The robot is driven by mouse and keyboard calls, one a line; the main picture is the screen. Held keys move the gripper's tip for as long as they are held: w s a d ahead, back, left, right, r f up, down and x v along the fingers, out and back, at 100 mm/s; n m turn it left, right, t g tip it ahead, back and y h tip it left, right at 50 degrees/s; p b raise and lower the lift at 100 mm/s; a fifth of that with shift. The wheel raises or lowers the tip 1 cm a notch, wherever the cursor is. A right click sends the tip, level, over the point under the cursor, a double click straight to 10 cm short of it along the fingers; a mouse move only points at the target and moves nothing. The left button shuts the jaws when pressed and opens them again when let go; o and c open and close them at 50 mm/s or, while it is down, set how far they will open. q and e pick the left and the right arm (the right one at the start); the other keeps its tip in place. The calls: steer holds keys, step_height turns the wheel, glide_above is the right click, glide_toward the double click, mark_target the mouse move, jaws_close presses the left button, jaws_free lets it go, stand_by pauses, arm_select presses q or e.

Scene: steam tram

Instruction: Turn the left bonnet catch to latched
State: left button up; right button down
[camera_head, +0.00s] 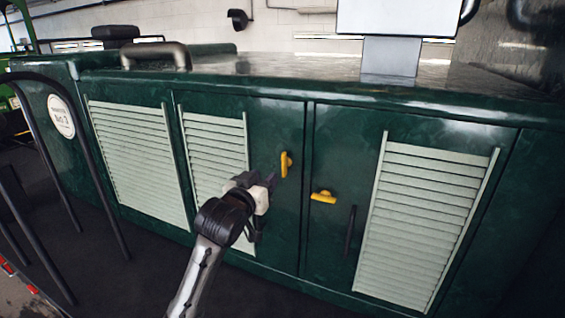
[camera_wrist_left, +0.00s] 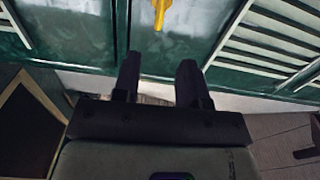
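The left bonnet catch (camera_head: 286,164) is a small yellow handle on the dark green bonnet side, standing close to upright. My left gripper (camera_head: 268,180) is just left of it and slightly below, apart from it as far as I can tell. In the left wrist view the two dark fingers (camera_wrist_left: 158,70) are spread with nothing between them. A yellow catch (camera_wrist_left: 160,13) shows beyond their tips at the top edge. A second yellow catch (camera_head: 323,197), lying close to level, is on the door to the right. My right gripper is not in view.
Pale louvred panels (camera_head: 424,220) flank the catches on the green bonnet (camera_head: 335,240). A dark upright handle (camera_head: 349,231) is on the right door. A curved rail (camera_head: 156,53) stands on the bonnet top. Black bent rails (camera_head: 88,160) stand at the left.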

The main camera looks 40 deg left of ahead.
mark_target(282, 161)
arm_select(q)
steer(key=p+x, duration=0.2)
steer(key=x, duration=0.9)
steer(key=shift+w, duration=0.3)
steer(key=shift+c, duration=0.3)
jaws_close()
